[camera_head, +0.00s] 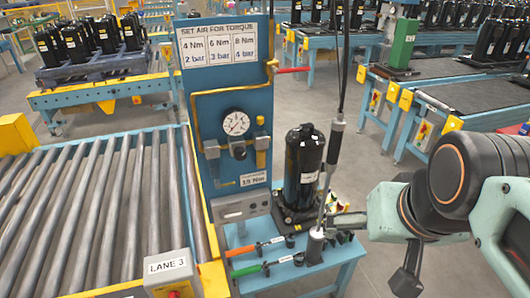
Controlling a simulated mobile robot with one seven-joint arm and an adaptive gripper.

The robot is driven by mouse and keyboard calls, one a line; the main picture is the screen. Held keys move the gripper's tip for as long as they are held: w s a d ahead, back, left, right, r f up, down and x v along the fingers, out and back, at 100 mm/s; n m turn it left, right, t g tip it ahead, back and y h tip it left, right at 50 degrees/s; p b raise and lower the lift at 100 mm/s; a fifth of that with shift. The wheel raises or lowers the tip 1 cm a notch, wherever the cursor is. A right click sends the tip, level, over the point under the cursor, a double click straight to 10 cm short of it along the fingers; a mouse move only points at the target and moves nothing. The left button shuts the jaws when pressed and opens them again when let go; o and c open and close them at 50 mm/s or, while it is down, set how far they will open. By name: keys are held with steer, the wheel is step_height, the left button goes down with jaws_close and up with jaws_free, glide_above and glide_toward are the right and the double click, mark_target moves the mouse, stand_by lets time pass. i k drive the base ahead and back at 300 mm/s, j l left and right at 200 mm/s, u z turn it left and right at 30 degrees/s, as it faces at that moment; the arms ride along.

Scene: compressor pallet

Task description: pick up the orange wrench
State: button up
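The orange wrench (246,249) lies on the small blue bench, its orange handle toward the left and its dark head toward the right. A similar green wrench (262,267) lies just in front of it. My arm comes in from the right, and my gripper (345,223) seems to be at the bench's right side, right of the wrench and apart from it. The gripper is small and partly merges with dark items behind it, so I cannot tell whether its fingers are open or shut.
A grey cylindrical tool (314,246) with a rod hanging from above stands right of the wrenches. A black compressor (302,170) stands behind them. The blue torque panel (225,110) and roller conveyor (95,215) are to the left. Open floor (365,170) lies behind on the right.

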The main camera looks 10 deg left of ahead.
mark_target(290, 237)
steer(key=u, duration=0.65)
steer(key=k+j+z, duration=0.1)
steer(key=j, duration=0.15)
steer(key=k+j+z, duration=0.1)
steer(key=i+j+z, duration=0.1)
steer(key=i+j, duration=0.15)
steer(key=i, duration=0.7)
steer(key=i+l, duration=0.1)
steer(key=l, duration=0.45)
steer(key=i+l+u, duration=0.15)
steer(key=l, duration=0.45)
steer(key=k+j+u, duration=0.1)
